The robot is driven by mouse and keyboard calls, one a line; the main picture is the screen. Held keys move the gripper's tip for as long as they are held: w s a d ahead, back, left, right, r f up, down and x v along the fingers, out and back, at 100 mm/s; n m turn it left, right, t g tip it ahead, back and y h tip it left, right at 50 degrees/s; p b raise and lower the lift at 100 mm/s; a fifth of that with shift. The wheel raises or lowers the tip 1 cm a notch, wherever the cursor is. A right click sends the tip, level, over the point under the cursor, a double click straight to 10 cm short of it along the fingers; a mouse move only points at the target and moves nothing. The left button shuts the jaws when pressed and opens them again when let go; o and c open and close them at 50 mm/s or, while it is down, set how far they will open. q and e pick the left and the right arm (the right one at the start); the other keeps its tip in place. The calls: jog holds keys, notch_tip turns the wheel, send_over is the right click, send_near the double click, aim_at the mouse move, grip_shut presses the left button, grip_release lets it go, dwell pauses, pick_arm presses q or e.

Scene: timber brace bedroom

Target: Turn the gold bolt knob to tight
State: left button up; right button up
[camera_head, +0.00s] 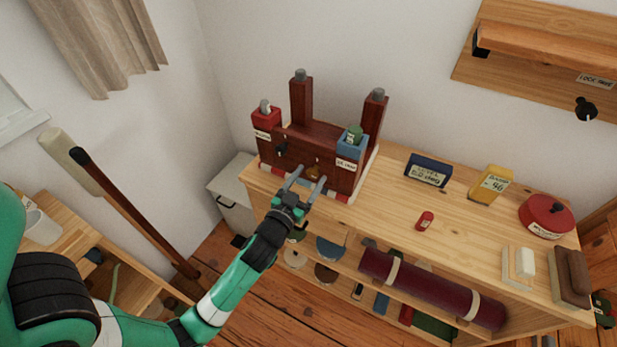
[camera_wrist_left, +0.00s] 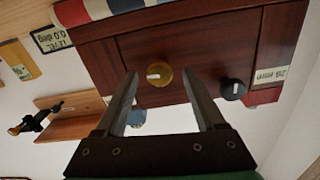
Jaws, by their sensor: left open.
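The gold bolt knob (camera_head: 313,172) sits on the front of a dark red wooden brace (camera_head: 320,142) on the shelf top. In the left wrist view the gold knob (camera_wrist_left: 159,74) is round with a pale mark on its face, and a black knob (camera_wrist_left: 233,89) is beside it to the right. My left gripper (camera_head: 308,177) is open, its fingers pointing at the brace front. In the left wrist view my left gripper's fingertips (camera_wrist_left: 160,82) stand to either side of the gold knob. I cannot tell whether they touch it. My right gripper is not in view.
A red box (camera_head: 265,118) and a blue box (camera_head: 351,147) flank the brace. A dark blue display (camera_head: 428,170), a yellow box (camera_head: 491,184), a small red item (camera_head: 425,221) and a red pot (camera_head: 546,215) stand to the right. A dark red roll (camera_head: 430,288) lies on the lower shelf.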

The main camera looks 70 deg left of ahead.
pick_arm(q)
jog(key=shift+c, duration=0.3)
grip_shut()
jog(key=shift+m, duration=0.4)
jog(key=m+p, duration=0.1)
jog(key=m, duration=0.2)
jog(key=shift+r, duration=0.1)
jog(key=m+p, duration=0.1)
jog(key=m, duration=0.4)
jog(key=shift+d+p, duration=0.1)
jog(key=shift+p, duration=0.25)
jog(key=m+p, duration=0.1)
jog(key=m, duration=0.2)
jog(key=shift+m, duration=0.3)
jog(key=shift+w+f+m+p, duration=0.15)
jog(key=shift+m+p, duration=0.35)
jog(key=shift+m, duration=1.7)
jog(key=shift+f, duration=0.1)
